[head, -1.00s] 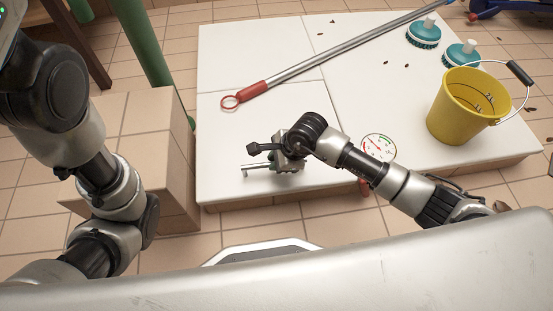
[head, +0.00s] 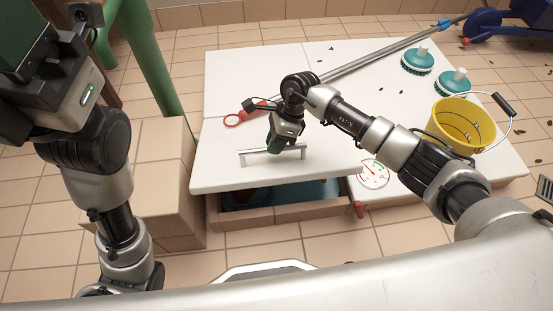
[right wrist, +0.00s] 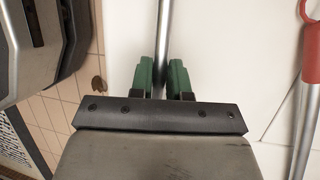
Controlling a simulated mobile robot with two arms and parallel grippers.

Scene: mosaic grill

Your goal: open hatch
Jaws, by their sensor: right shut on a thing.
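The hatch (head: 215,172) is a white panel with its front edge raised above the brick-coloured box, leaving a dark gap. Its metal bar handle (head: 245,156) is near the front edge. My right gripper (head: 275,149) is shut on the handle; in the right wrist view its green fingers (right wrist: 162,78) sit on either side of the bar (right wrist: 163,40). A teal shape (head: 310,190) shows in the opening, mostly hidden. My left gripper (head: 25,45) is at the upper left, away from the hatch, cut off by the picture edge.
A red-handled pole (head: 370,63) lies over the white top. Two teal brushes (head: 417,61) and a yellow bucket (head: 460,125) stand at the right. A round gauge (head: 373,173) is right of the hatch. A green post (head: 148,65) rises at the left.

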